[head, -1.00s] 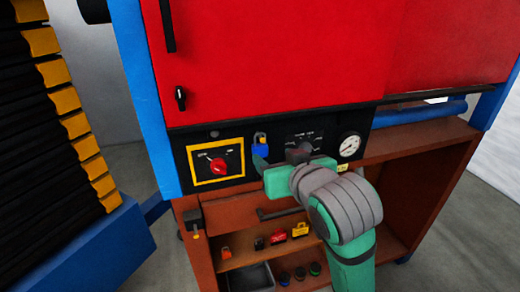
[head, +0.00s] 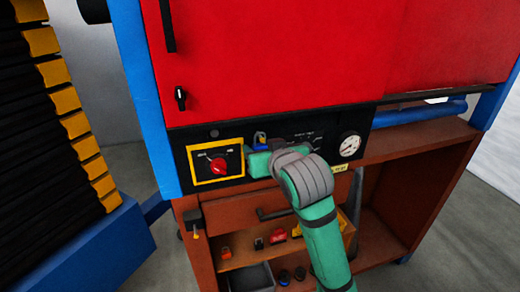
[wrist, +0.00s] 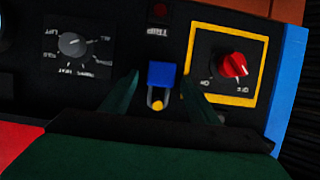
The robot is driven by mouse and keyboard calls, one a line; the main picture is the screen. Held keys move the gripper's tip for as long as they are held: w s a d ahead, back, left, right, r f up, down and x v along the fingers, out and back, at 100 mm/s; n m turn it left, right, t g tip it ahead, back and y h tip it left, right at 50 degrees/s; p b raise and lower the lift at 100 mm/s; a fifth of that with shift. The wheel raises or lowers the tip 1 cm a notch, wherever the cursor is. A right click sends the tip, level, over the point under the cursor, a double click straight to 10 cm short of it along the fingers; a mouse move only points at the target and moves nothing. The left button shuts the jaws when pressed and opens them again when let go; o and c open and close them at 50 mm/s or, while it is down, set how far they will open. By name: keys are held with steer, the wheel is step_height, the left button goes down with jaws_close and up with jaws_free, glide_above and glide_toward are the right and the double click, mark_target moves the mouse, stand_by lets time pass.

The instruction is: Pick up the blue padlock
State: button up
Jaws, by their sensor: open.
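The blue padlock (head: 260,142) hangs on the black control panel, right of the yellow-framed red switch; in the head view my gripper covers its lower part. In the wrist view the blue padlock (wrist: 161,75) sits between my two fingers, with a yellow piece at its end. My gripper (wrist: 158,88) is open, one finger on each side of the padlock, with a visible gap to each. In the head view my gripper (head: 257,160) is at the panel, just below and in front of the padlock.
The red rotary switch (head: 218,165) in its yellow frame is close on the left. A round gauge (head: 350,145) and a dial (wrist: 72,44) are on the panel's other side. Below, a brown shelf (head: 240,256) holds small locks and a dark bin (head: 245,277).

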steer(key=shift+c, duration=0.3)
steer(key=c, duration=1.1)
steer(key=shift+c, duration=0.2)
steer(key=shift+r, duration=0.15)
steer(key=shift+r, duration=0.55)
steer(key=shift+s+d+r, duration=0.1)
